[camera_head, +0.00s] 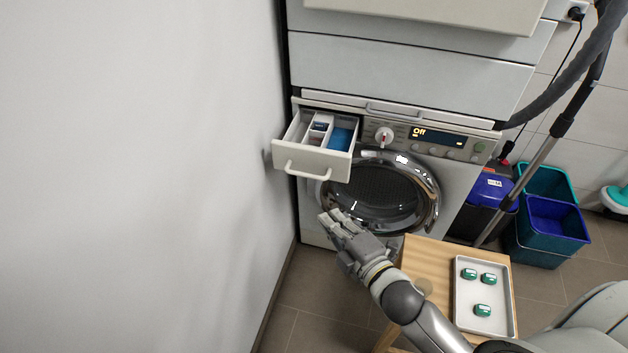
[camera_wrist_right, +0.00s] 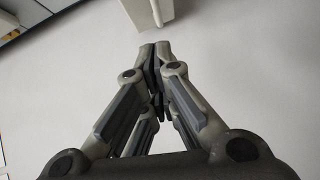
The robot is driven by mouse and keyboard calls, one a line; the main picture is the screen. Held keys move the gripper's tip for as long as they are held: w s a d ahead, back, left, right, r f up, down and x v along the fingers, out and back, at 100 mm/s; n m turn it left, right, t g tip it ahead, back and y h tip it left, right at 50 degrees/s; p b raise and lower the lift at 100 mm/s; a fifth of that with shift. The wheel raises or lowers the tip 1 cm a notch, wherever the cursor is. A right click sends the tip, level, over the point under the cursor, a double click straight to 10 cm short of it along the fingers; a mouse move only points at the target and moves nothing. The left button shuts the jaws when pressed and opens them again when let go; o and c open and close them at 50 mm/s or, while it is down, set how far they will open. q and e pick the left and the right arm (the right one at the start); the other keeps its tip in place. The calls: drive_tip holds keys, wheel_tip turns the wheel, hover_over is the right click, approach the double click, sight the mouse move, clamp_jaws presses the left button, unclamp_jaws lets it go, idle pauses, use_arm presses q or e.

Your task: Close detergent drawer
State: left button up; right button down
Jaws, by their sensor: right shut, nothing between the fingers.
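The detergent drawer (camera_head: 312,162) is pulled out at the upper left of the washing machine (camera_head: 458,178). Its compartments show from above, one with blue contents, and a curved handle (camera_head: 306,174) is on its front. My right gripper (camera_head: 334,217) is in front of the machine, below and a little right of the drawer front, apart from it. In the right wrist view, its fingers (camera_wrist_right: 154,50) are shut together and empty. A pale edge at the top of that view (camera_wrist_right: 145,12) looks like part of the drawer. My left gripper is not in view.
A wall (camera_head: 180,180) runs close along the left of the drawer. A wooden stool (camera_head: 425,262) with a tray (camera_head: 457,305) of green pods stands at the lower right. Blue and teal buckets (camera_head: 552,222) and a vacuum hose are at the right.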

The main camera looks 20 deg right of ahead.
drive_tip(key=d+x, duration=0.2)
drive_tip(key=x, duration=0.9)
drive_tip(key=shift+w+d+f+p, duration=0.25)
drive_tip(key=shift+w+d+p, duration=0.05)
drive_tip(key=shift+w, duration=0.25)
drive_tip(key=shift+w, duration=0.1)
